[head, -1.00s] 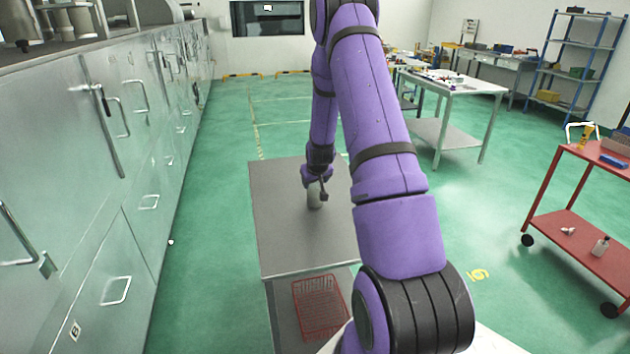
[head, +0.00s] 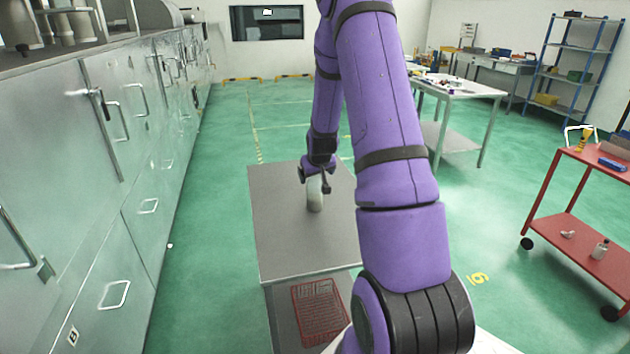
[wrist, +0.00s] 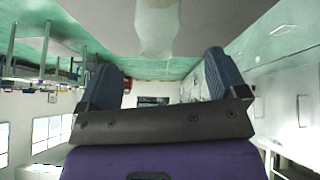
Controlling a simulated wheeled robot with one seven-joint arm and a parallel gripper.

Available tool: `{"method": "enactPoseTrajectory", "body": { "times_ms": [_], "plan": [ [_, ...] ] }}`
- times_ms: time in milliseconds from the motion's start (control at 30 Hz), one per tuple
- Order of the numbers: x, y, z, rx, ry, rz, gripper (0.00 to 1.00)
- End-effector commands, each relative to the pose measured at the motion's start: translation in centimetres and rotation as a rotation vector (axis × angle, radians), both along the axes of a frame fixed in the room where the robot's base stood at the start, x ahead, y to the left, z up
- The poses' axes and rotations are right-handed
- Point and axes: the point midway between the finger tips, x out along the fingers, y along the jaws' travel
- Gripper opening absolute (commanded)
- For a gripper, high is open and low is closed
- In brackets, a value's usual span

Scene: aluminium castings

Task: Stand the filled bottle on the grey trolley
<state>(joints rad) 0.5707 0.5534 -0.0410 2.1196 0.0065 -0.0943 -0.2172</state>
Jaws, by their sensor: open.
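The bottle (head: 314,196), pale and whitish, stands upright on the top of the grey trolley (head: 285,240), near its middle. In the wrist view the bottle (wrist: 157,28) shows at the top centre, beyond the fingertips and between their lines. My gripper (head: 315,174) is just above the bottle in the head view and partly overlaps its upper end. In the wrist view my gripper (wrist: 160,72) is open, with nothing between its two dark fingers. My arm hides the trolley's right side.
A red basket (head: 319,312) lies on the grey trolley's lower shelf. A red trolley (head: 560,225) stands at the right, with a small bottle (head: 600,249) on its lower shelf. Metal cabinets (head: 110,210) line the left. The trolley top around the bottle is clear.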

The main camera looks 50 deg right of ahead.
Motion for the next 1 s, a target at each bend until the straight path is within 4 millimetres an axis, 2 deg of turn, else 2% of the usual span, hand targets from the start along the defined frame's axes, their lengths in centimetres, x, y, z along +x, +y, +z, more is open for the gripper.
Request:
{"method": "enactPoseTrajectory", "body": {
  "times_ms": [200, 433, 533, 667, 767, 1000],
  "plan": [
    [-1.3, 1.0, 2.7, -0.001, -0.001, 0.001, 0.91],
    [-1.9, 1.7, 4.0, 0.0, -0.001, 0.003, 0.91],
    [-1.9, 2.9, 5.5, 0.005, -0.003, 0.016, 0.91],
    [-2.0, 6.2, 9.3, 0.019, -0.008, 0.048, 0.91],
    [-2.7, 9.6, 12.7, 0.034, -0.01, 0.083, 0.91],
    [-6.2, 17.5, 19.7, 0.072, -0.004, 0.162, 0.91]
  ]
}}
